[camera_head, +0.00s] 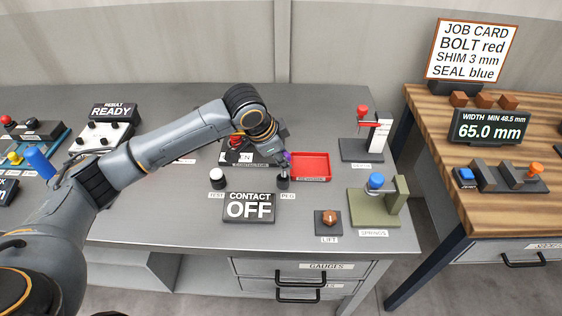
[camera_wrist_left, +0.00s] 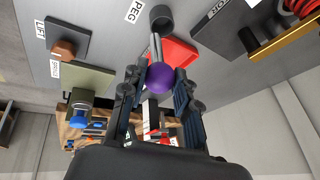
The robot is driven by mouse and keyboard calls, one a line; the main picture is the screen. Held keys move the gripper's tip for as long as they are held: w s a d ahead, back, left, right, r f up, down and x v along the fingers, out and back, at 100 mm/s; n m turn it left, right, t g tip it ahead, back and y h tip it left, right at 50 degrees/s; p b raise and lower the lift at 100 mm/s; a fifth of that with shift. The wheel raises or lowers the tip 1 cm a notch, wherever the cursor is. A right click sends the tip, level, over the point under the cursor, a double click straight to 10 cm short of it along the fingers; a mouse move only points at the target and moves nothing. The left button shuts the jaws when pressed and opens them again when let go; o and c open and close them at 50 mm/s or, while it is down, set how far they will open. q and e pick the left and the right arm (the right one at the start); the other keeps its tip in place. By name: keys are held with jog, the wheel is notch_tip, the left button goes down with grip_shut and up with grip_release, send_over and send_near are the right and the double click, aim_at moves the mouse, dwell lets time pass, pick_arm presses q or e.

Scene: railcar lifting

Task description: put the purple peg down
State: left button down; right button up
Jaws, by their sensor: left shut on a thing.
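The purple peg has a round purple head (camera_wrist_left: 160,78) and a thin grey shaft (camera_wrist_left: 156,48) in the left wrist view. My left gripper (camera_wrist_left: 158,88) is shut on the purple head. In the head view the purple head (camera_head: 286,157) shows just under my gripper (camera_head: 279,158). The black round holder (camera_head: 283,183) by the PEG label stands below it; it also shows in the left wrist view (camera_wrist_left: 161,19). The shaft points at the holder, its end at or near the rim; I cannot tell whether it is inside. My right gripper is not in view.
A red tray (camera_head: 311,179) lies just right of the holder. The white-topped TEST button (camera_head: 217,177) and the CONTACT OFF display (camera_head: 249,208) are to the left and front. The LIFT knob (camera_head: 328,219) and green SPRINGS stand (camera_head: 376,208) are at the front right.

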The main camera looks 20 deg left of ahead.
pick_arm(q)
jog(key=shift+w+a+f, duration=0.2)
jog(key=shift+w+f, duration=0.3)
jog(key=shift+f, duration=0.15)
notch_tip(320, 180, down, 3)
jog(key=shift+w+a+r+p, duration=0.1)
jog(key=shift+p, duration=0.7)
jog(key=shift+f, duration=0.35)
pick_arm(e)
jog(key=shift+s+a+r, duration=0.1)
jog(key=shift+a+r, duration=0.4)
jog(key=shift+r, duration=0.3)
pick_arm(q)
jog(key=shift+f, duration=0.15)
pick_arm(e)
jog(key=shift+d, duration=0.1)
pick_arm(q)
jog(key=c, duration=1)
grip_release()
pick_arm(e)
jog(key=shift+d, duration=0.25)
